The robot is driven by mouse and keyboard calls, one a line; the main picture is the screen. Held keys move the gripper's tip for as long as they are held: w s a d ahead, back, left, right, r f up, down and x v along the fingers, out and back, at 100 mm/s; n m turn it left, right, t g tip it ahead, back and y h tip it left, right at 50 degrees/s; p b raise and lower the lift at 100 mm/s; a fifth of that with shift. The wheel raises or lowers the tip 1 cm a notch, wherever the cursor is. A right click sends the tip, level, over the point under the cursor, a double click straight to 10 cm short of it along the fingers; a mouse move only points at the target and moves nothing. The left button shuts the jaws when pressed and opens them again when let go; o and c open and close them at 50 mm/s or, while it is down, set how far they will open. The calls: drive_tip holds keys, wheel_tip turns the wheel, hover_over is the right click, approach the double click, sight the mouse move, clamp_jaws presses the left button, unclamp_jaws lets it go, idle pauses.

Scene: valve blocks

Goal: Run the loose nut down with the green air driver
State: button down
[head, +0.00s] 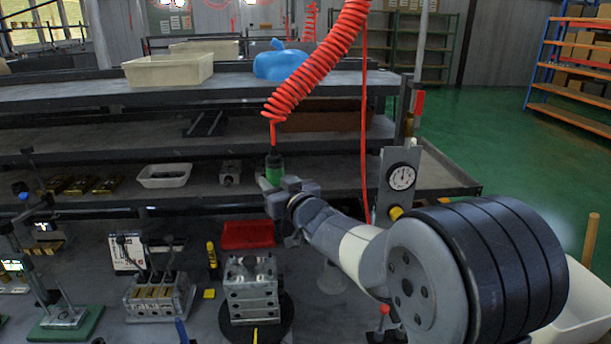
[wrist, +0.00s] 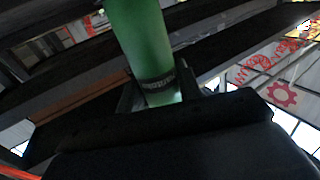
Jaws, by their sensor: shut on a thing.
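The green air driver (head: 274,170) hangs on a coiled red hose in the head view. My gripper (head: 283,193) is shut on it, and the driver stands roughly upright in the jaws. In the wrist view the green driver body (wrist: 143,40) rises between the jaws (wrist: 165,95), with a dark band near the grip. A grey valve block (head: 251,288) stands on a dark round plate on the bench, below and a little left of my gripper. The driver is well above the block, apart from it. The loose nut cannot be made out, and the driver's lower end is hidden.
A red tray (head: 248,235) lies behind the block. A yellow marker (head: 212,254) and a clamped fixture (head: 160,292) stand to its left. A gauge post (head: 398,182) stands right of my gripper. Shelves (head: 110,201) with a white bin (head: 165,175) run behind.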

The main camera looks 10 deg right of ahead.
drive_tip(key=s+a+r+n+g+y+p, duration=0.1)
drive_tip(key=s+a+r+p, duration=0.1)
drive_tip(key=a+r+p, duration=0.1)
drive_tip(key=s+a+r+n+g+y+p, duration=0.1)
drive_tip(key=s+a+r+y+p, duration=0.1)
drive_tip(key=a, duration=0.6)
wheel_tip(320, 180, up, 3)
drive_tip(key=s+p, duration=0.1)
drive_tip(key=p, duration=0.1)
drive_tip(key=shift+s+r+n+y+p, duration=0.2)
drive_tip(key=shift+s+n+y+p, duration=0.1)
drive_tip(key=shift+s+n, duration=0.1)
drive_tip(key=shift+w+a+f, duration=0.1)
